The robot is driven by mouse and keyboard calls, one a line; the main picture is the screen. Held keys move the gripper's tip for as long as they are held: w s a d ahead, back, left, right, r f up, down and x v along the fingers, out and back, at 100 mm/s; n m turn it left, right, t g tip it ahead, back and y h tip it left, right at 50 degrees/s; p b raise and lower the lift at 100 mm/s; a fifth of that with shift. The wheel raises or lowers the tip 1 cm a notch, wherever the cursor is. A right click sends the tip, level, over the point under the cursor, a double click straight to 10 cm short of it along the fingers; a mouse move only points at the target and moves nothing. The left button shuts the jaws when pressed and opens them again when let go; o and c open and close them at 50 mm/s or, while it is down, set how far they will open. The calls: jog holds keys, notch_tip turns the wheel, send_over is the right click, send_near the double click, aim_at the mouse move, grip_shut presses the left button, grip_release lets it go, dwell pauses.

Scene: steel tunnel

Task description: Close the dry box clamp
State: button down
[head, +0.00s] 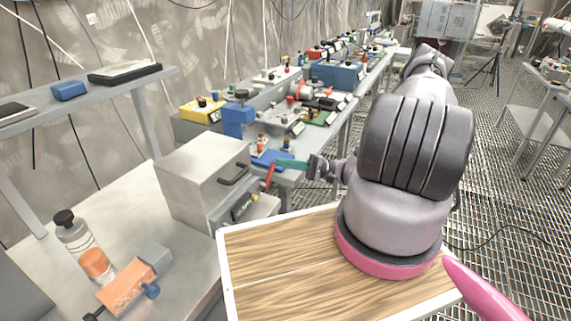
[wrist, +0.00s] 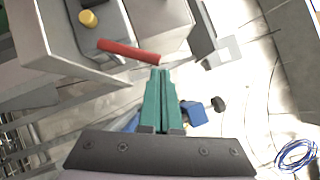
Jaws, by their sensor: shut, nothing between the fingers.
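A red bar-shaped handle (head: 270,176), which looks like the clamp lever, stands nearly upright beside the grey metal dry box (head: 202,165) in the head view. In the wrist view the red handle (wrist: 128,50) lies across the picture in front of grey box surfaces. My gripper (head: 280,163) has teal fingers that are shut and empty. Its tips are close to the handle's upper end in the head view. In the wrist view the gripper (wrist: 160,72) has its tips just below the handle's right end; I cannot tell whether they touch. The clamp's base is not clear.
A wood-topped board (head: 300,265) lies below my arm. A bottle (head: 83,248) and an orange device (head: 128,290) stand on the left bench. A long bench behind holds a yellow box (head: 202,110) and several instruments. A yellow knob (wrist: 88,18) shows near the handle.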

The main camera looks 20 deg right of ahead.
jog(key=shift+s+a+r+n, duration=0.2)
jog(key=shift+r+n, duration=0.15)
jog(key=shift+n, duration=0.15)
jog(key=shift+s+a+r+n+g+h, duration=0.3)
jog(key=shift+s+a+r+n+h, duration=0.45)
jog(key=shift+n, duration=0.35)
jog(key=shift+s+a+r+n+g+h, duration=0.3)
jog(key=shift+s+a+r+n+h, duration=0.4)
jog(key=shift+n, duration=0.4)
jog(key=shift+w+d, duration=0.15)
jog(key=w+r+v, duration=0.1)
jog(key=w+v, duration=0.1)
jog(key=v, duration=1)
jog(key=shift+w+d+r, duration=0.15)
jog(key=shift+d, duration=0.4)
